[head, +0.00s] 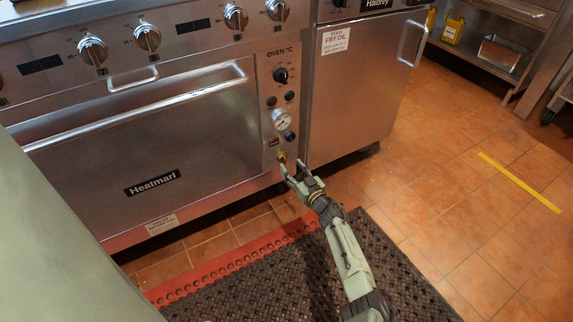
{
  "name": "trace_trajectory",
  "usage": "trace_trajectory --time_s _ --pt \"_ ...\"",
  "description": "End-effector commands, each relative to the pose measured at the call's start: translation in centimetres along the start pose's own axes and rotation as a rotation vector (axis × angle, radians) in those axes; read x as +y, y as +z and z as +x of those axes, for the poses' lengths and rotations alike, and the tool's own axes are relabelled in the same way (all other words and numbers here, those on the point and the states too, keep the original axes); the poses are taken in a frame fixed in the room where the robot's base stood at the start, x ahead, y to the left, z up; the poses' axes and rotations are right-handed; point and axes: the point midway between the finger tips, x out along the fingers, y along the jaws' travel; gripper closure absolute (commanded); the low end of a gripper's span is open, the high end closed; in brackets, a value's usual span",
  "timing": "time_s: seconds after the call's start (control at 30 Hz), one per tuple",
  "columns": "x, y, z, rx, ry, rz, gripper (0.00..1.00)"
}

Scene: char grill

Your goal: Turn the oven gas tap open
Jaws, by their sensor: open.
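The oven (150,150) is a steel range with a wide door and a narrow control panel on the door's right. A small brass-yellow tap (282,157) sits at the bottom of that panel, low on the oven front. My gripper (289,171) is open at the tap, with its fingers reaching up toward it. The fingertips overlap the tap's lower edge in the picture; I cannot tell whether they touch it. The tap's handle is too small to tell its position.
Above the tap are a gauge (282,119), a black oven knob (281,75) and small buttons. A steel fryer cabinet (350,95) stands close on the right. A dark rubber mat (260,285) lies below. The tiled floor (480,220) at right is clear.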

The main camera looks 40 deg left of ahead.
Motion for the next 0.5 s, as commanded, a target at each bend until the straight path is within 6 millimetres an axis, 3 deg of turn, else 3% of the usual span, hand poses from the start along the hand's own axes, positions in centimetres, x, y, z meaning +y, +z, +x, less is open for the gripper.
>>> trace_trajectory --time_s 0.2,0.5 --pt "0.0 0.3 3.3 0.000 -0.002 -0.004 0.53" --pt "0.0 0.0 4.8 0.000 0.001 -0.001 0.53"
